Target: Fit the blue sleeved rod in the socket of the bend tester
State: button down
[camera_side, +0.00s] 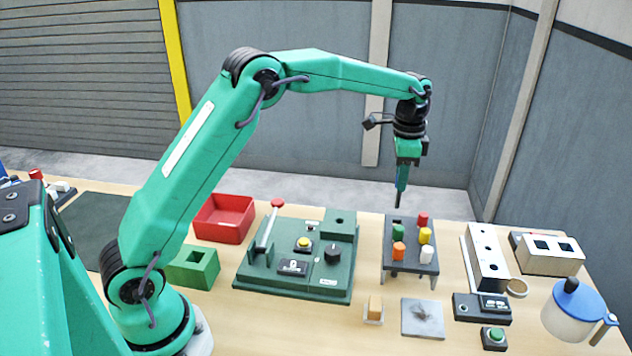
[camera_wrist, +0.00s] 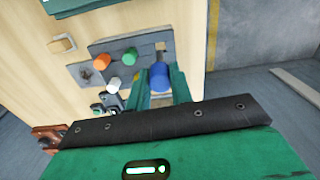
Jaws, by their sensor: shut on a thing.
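My gripper (camera_side: 402,180) is shut on the blue sleeved rod and holds it upright above the back of the rod rack (camera_side: 397,267). In the wrist view the rod's blue end (camera_wrist: 159,77) shows between the green fingers; in the side view its dark lower part (camera_side: 397,200) hangs below them. The green machine with a red-knobbed lever (camera_side: 267,228), which looks like the bend tester (camera_side: 250,279), stands left of the rack. A raised block (camera_side: 340,221) at its back right has a dark hole, apparently the socket. The rod is well apart from it.
The rack holds green (camera_side: 399,231), orange (camera_side: 398,251), red (camera_side: 422,219), yellow (camera_side: 425,236) and white (camera_side: 427,255) sleeved rods. A white block with holes (camera_side: 487,262) and a jug (camera_side: 573,310) stand right. A red bin (camera_side: 224,219) and green box (camera_side: 192,267) stand left.

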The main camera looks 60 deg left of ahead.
jog(key=s+a+r+m, duration=0.1)
jog(key=s+a+r, duration=0.1)
jog(key=s+a, duration=0.6)
jog(key=s, duration=0.3)
jog(key=shift+r, duration=0.4)
jog(key=shift+f, duration=0.25)
jog(key=shift+f, duration=2.6)
jog(key=shift+f, duration=3.1)
jog(key=c, duration=1.2)
grip_release()
jog(key=shift+o, duration=0.2)
